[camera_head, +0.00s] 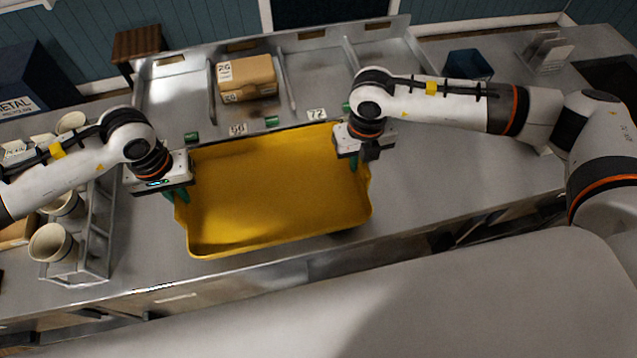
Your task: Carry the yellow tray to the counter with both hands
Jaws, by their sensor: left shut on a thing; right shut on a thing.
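The yellow tray (270,190) is empty and sits level at the metal counter (440,185), in the middle of the view. I cannot tell whether it rests on the counter or is held just above it. My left gripper (178,195) is shut on the tray's left rim. My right gripper (354,162) is shut on the tray's right rim, near the far corner. The fingers are partly hidden under the gripper bodies.
Behind the tray, a divided metal rack (180,95) holds a cardboard box (247,78). Number tags and green pieces line its front edge. A rack with several cups (52,243) stands at the left. A dark blue bin (468,65) is at the back right. The counter right of the tray is clear.

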